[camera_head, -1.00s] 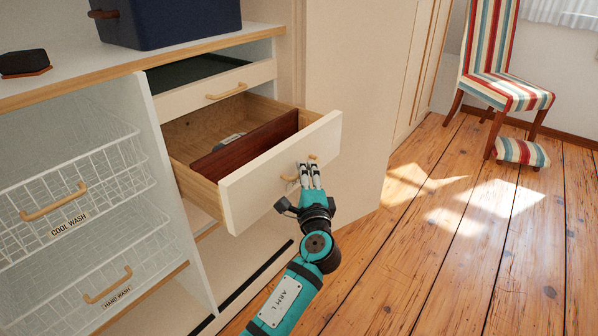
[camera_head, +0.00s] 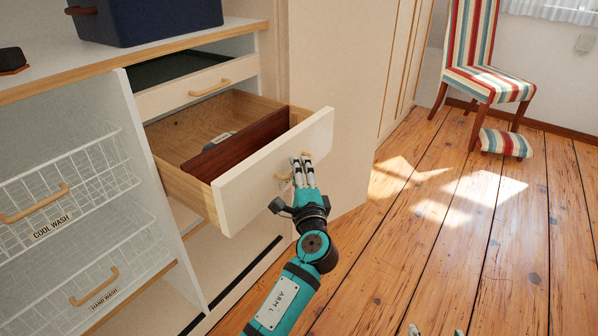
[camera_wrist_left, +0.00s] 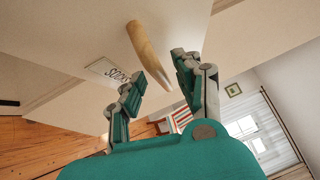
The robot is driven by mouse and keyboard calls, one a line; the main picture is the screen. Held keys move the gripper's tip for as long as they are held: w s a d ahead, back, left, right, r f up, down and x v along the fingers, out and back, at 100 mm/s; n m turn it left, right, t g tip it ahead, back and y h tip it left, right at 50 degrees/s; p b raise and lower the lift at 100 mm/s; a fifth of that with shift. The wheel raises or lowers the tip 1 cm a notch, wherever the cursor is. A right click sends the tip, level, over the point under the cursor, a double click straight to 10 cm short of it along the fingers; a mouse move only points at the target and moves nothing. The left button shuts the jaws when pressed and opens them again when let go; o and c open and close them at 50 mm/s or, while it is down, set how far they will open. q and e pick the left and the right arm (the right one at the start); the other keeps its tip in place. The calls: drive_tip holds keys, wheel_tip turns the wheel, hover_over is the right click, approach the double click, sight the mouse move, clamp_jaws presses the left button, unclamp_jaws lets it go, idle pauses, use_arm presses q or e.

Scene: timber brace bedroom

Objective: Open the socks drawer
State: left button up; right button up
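The socks drawer (camera_head: 268,168) has a cream front and wooden sides, and stands well out from the cabinet. Its wooden handle (camera_head: 307,155) is partly hidden by my left gripper (camera_head: 302,164). In the left wrist view the handle (camera_wrist_left: 146,50) runs between the inward-bent fingers of that gripper (camera_wrist_left: 157,68), beside the SOCKS label (camera_wrist_left: 107,70). The fingers are closed in around the handle; exact contact is hard to see. A dark red divider (camera_head: 238,143) stands inside the drawer. Two separated tips of my right gripper (camera_head: 437,332) show at the bottom edge, with nothing visible between them.
Wire baskets (camera_head: 75,190) are at the left. A dark blue box (camera_head: 150,22) stands on the shelf top. A striped chair (camera_head: 490,80) and footstool (camera_head: 505,143) are at the far right. The wooden floor (camera_head: 440,240) between is clear.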

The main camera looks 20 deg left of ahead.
use_arm(q)
drive_tip(key=shift+r, duration=0.1)
drive_tip(key=v, duration=1.2)
